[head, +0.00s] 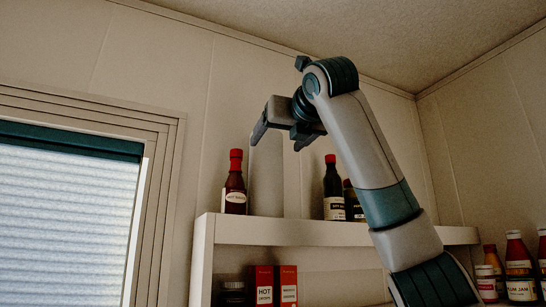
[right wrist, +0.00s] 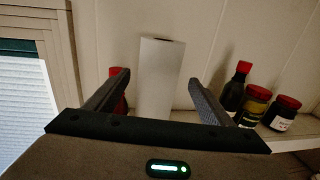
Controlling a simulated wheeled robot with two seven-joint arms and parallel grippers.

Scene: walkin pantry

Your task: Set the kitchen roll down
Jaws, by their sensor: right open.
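The kitchen roll (head: 266,178) is a pale upright cylinder standing on the top of the white shelf unit (head: 290,232). In the right wrist view the kitchen roll (right wrist: 158,85) shows between my fingers, with a gap on each side. My right gripper (head: 279,140) is above the shelf at the upper end of the roll. It is open, and its fingers (right wrist: 158,80) do not appear to touch the roll. My left gripper is not in view.
A red-capped hot sauce bottle (head: 235,186) stands just left of the roll. A dark bottle (head: 334,190) and jars (right wrist: 283,113) stand to the right. Red boxes (head: 275,285) are on the shelf below. Jars (head: 517,265) fill the right-hand shelf. A shuttered window (head: 65,220) is at left.

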